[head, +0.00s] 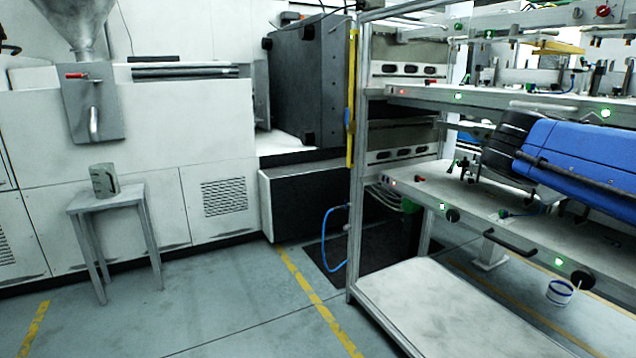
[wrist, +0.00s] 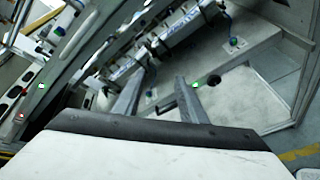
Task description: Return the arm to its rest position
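In the wrist view, my gripper (wrist: 158,78) shows as two grey fingers standing apart. No object is visible between them; only the rack behind shows through the gap. In the head view, a blue and black part of my arm (head: 578,158) reaches in from the right edge, in front of the rack's shelves. My gripper itself cannot be made out in the head view.
A metal rack (head: 358,200) with fixtures and green lights fills the right side. A stool (head: 107,200) bears a grey container (head: 104,180) at left. A white and blue cup (head: 560,292) is low at right. Floor between stool and rack is clear.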

